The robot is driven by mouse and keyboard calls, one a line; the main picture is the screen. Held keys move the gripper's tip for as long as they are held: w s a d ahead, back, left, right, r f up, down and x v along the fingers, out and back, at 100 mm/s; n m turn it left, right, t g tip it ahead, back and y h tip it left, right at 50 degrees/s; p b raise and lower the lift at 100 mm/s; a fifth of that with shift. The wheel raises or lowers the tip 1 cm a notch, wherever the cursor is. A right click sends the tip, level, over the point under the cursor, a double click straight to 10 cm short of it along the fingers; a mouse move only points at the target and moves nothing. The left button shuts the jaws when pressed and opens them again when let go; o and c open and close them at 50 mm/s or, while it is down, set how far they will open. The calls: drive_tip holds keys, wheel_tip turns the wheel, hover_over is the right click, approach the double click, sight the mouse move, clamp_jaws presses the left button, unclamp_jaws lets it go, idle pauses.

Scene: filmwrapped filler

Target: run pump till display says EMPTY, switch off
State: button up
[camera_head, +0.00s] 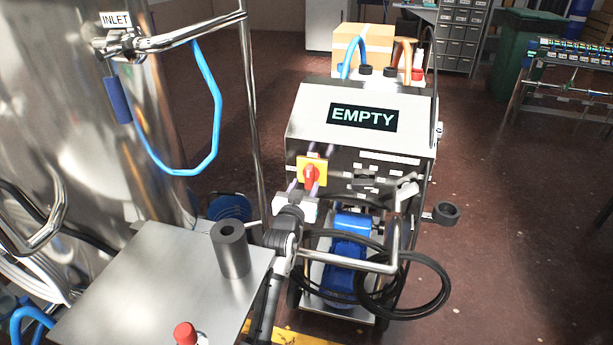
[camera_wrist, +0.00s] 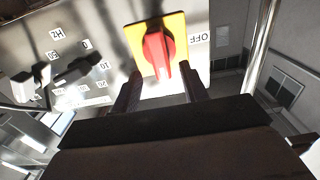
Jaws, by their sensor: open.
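The pump cart's display (camera_head: 363,117) reads EMPTY in pale letters on black. Below it on the front panel, the red rotary switch (camera_head: 310,175) sits on a yellow plate. In the wrist view the red handle (camera_wrist: 158,55) is just beyond my fingertips, with an upside-down OFF label (camera_wrist: 199,38) to its right. Its handle does not visibly point at that label. My gripper (camera_head: 306,188) is open in front of the switch, one finger towards each side of the handle. In the wrist view my gripper (camera_wrist: 160,82) holds nothing. The blue pump (camera_head: 345,245) is low in the cart.
Black and grey levers (camera_wrist: 80,70) are beside the switch. A steel tank (camera_head: 90,150) with a blue hose (camera_head: 215,100) stands left. A metal table (camera_head: 150,285) bearing a dark cylinder (camera_head: 231,250) is in front. Black hose loops hang by the cart.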

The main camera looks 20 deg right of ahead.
sight(308, 179)
drive_tip(key=shift+p+x, duration=0.6)
drive_tip(key=shift+x, duration=1.55)
clamp_jaws()
